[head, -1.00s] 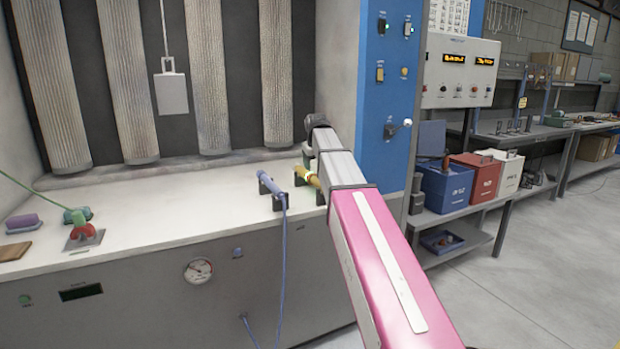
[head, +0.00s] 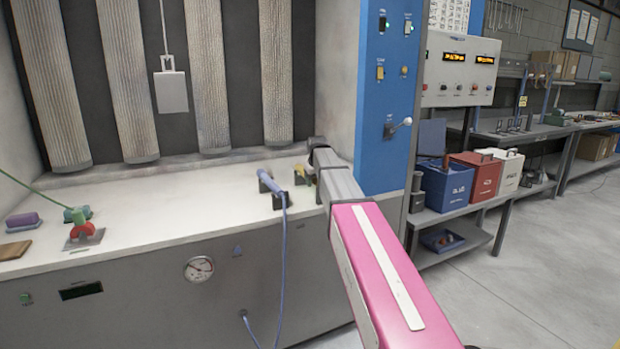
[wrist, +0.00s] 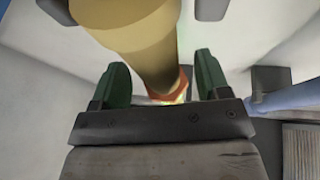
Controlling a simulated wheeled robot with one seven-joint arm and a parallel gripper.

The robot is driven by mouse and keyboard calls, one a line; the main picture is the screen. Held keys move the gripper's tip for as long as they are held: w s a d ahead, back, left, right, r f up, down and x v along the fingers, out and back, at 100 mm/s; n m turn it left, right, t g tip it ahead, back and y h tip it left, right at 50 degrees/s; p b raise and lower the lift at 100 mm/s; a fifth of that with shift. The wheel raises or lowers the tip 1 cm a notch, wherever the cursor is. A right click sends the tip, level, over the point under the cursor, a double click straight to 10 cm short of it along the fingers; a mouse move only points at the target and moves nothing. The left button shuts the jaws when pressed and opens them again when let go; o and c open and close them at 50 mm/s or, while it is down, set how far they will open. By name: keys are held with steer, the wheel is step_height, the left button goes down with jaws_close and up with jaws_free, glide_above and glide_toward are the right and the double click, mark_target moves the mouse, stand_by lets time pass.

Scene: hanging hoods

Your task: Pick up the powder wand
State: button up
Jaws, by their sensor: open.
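A yellow wand (head: 309,174) rests in a dark holder at the right end of the white counter, mostly hidden by my arm in the head view. A blue wand (head: 271,188) with a blue hose lies in its own dark holder just left of it. No label shows which is the powder wand. In the wrist view my gripper (wrist: 162,72) is open, its two green fingers on either side of the yellow wand (wrist: 140,45). Gaps show between wand and fingers. The blue wand (wrist: 290,97) lies off to the right there. My fingers are hidden in the head view.
The white counter (head: 170,212) is clear in its middle. A red and green item (head: 80,230) stands at its left. A blue switch panel (head: 385,110) rises just right of my arm. A grey plate (head: 171,92) hangs above the counter.

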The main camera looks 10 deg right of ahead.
steer(key=shift+w+f, duration=0.1)
steer(key=shift+f, duration=0.1)
steer(key=c, duration=1.1)
steer(key=shift+r, duration=0.15)
step_height(320, 180, up, 4)
steer(key=shift+r, duration=0.15)
steer(key=s+a+r, duration=0.2)
steer(key=s+r, duration=0.1)
steer(key=r, duration=0.1)
steer(key=s+a+r, duration=0.2)
steer(key=a+r, duration=0.1)
steer(key=s+a+r, duration=0.2)
steer(key=s+r, duration=0.1)
steer(key=r, duration=0.1)
steer(key=shift+s+a+r, duration=0.3)
steer(key=shift+s+a, duration=0.05)
